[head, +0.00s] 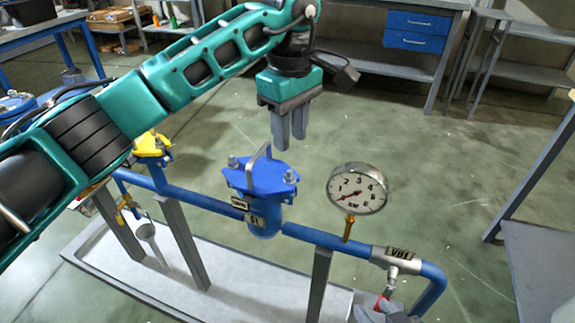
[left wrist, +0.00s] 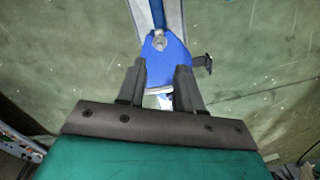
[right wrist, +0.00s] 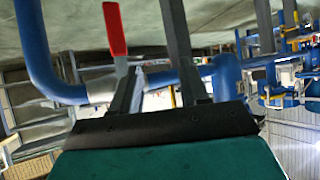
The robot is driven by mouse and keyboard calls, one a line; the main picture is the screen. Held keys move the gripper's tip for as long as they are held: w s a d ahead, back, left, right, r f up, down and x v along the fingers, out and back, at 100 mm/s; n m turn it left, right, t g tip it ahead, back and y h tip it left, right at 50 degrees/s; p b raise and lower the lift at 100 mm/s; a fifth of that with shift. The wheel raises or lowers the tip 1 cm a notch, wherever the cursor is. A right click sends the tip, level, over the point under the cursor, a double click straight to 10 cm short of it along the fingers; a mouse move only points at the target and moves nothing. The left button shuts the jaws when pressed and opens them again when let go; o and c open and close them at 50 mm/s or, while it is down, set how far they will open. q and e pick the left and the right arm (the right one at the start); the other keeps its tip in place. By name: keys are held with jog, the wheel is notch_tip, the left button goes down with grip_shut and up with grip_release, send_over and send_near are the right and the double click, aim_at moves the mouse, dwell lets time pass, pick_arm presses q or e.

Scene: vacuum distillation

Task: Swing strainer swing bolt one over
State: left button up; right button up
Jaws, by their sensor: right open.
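The strainer (head: 264,208) is a blue pot in the pipe line with a blue lid (head: 262,175) and a bent grey handle on top. One swing bolt (head: 233,162) stands at the lid's left ear and another (head: 288,177) at its right ear. My left gripper (head: 291,143) points down just above and behind the lid, apart from it. In the left wrist view its fingers are apart with nothing held, the lid (left wrist: 172,52) beyond them and one bolt (left wrist: 159,42) showing. My right gripper (head: 386,314) is low at the front, open and empty near the red valve handle (right wrist: 115,28).
A pressure gauge (head: 357,189) stands on the pipe right of the strainer. A valve with a VD1 tag (head: 397,253) is further right. A yellow-topped fitting (head: 152,145) is left. Grey posts carry the pipe above a pale tray (head: 110,262). The floor behind is clear.

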aim_at(290, 171)
pick_arm(q)
notch_tip(290, 171, down, 7)
jog(key=shift+f+b, duration=0.15)
jog(key=shift+b, duration=0.4)
jog(key=shift+c, duration=0.4)
grip_shut()
